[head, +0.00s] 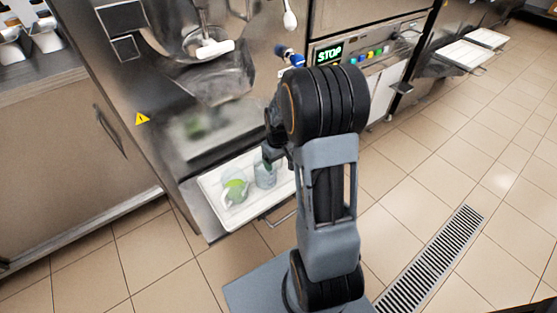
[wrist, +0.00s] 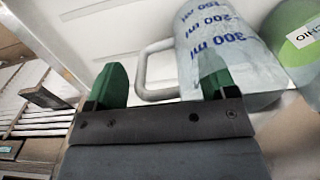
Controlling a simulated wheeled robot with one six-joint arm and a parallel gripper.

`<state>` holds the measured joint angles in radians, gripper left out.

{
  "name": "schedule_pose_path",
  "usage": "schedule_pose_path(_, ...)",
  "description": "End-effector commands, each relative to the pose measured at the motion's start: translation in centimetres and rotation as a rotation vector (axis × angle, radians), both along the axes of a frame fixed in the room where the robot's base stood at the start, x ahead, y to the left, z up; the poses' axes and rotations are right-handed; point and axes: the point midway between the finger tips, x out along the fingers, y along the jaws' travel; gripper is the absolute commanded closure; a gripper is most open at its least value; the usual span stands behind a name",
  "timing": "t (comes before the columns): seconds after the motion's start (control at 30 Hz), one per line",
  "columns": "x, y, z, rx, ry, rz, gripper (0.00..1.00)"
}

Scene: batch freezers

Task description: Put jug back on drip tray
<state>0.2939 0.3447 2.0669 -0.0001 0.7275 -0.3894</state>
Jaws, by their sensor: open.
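The jug (head: 264,174) is clear, with blue millilitre marks, and appears to stand on the white drip tray (head: 210,186) at the front of the machine. In the wrist view the jug (wrist: 222,45) fills the upper right, with its grey loop handle (wrist: 143,72) on its left side. My gripper (wrist: 161,80) is open, its two green fingertips apart. The handle shows between and beyond the fingers, and the right finger overlaps the jug's body. I cannot tell if they touch. In the head view my arm hides most of the gripper.
A green container (wrist: 300,45) with a white label is close beside the jug; it also shows on the tray in the head view (head: 236,190). The freezer's spout and chute (head: 215,80) hang above the tray. The tiled floor at right is clear around a drain grate (head: 435,260).

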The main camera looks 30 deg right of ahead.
Motion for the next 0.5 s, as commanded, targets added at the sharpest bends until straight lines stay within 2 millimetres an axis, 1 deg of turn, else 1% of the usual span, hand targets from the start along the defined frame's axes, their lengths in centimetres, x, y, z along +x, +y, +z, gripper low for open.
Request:
schedule_pose_path(0.07,0.0,0.0,0.2,0.000,0.000,0.000,0.22)
schedule_pose_path(0.17,0.0,0.0,0.9,-0.001,-0.002,0.000,0.22)
schedule_pose_path(0.27,0.1,0.0,2.5,-0.002,-0.004,0.000,0.22)
schedule_pose_path(0.5,0.0,0.0,7.2,-0.001,-0.004,0.000,0.22)
